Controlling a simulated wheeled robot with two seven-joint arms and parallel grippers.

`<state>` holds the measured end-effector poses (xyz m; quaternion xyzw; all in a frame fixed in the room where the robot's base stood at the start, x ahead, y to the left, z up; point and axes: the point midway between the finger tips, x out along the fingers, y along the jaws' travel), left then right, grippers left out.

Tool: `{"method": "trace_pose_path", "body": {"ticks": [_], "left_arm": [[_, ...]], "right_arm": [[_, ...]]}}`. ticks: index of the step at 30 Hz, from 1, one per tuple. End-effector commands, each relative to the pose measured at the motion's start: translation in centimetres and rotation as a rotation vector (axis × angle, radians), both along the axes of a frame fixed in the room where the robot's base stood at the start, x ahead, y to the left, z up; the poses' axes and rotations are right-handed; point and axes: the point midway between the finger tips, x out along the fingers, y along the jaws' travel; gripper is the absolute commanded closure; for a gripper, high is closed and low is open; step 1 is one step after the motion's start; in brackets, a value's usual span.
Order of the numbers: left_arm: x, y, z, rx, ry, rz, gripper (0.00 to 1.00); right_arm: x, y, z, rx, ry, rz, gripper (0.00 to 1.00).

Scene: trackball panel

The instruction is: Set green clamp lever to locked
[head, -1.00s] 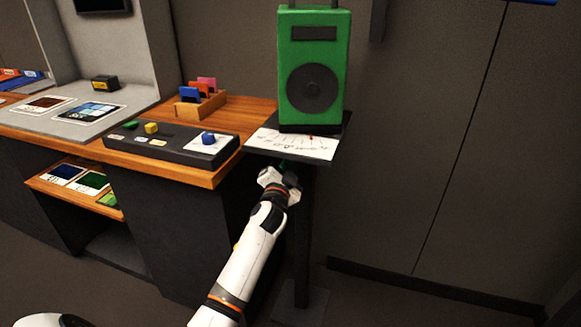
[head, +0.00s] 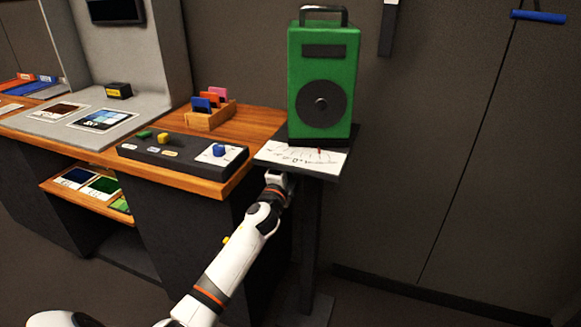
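A dark control panel (head: 165,160) lies on the wooden counter. A small green lever (head: 144,134) is on its left part, with a yellow one (head: 163,138) beside it and a blue ball or knob (head: 218,150) on a white plate at the right end. The green lever's exact setting is too small to tell. My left gripper (head: 278,178) is right of the panel and below its level, near the stand's shelf edge. It is apart from the green lever. Its fingers are not clearly visible. My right gripper is not in view.
A green speaker-like box (head: 322,85) stands on a dark stand (head: 312,225) with a marked white sheet (head: 290,155). A wooden holder (head: 208,118) with colored cards sits behind the panel. A black-and-yellow block (head: 118,90) lies farther left. Space above the panel is clear.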

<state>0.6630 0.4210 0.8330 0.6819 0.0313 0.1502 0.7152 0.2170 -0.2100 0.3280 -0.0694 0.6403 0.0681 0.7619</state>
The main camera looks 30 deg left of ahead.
Motion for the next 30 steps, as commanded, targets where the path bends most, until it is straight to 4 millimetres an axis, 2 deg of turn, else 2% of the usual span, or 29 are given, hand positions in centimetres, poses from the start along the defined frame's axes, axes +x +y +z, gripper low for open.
{"method": "trace_pose_path", "body": {"ticks": [15,16,19,30], "left_arm": [[-0.05,0.26,0.07,0.019,0.006,0.006,1.0],[-0.05,0.27,0.08,0.019,0.005,0.006,0.85],[-0.05,0.22,0.1,0.019,0.005,0.005,0.68],[-0.49,-0.05,-0.01,0.017,0.004,0.001,0.68]], "right_arm": [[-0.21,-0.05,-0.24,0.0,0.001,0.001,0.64],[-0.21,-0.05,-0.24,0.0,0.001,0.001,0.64],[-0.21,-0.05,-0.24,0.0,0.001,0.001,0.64],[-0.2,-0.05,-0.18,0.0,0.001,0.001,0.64]]}}
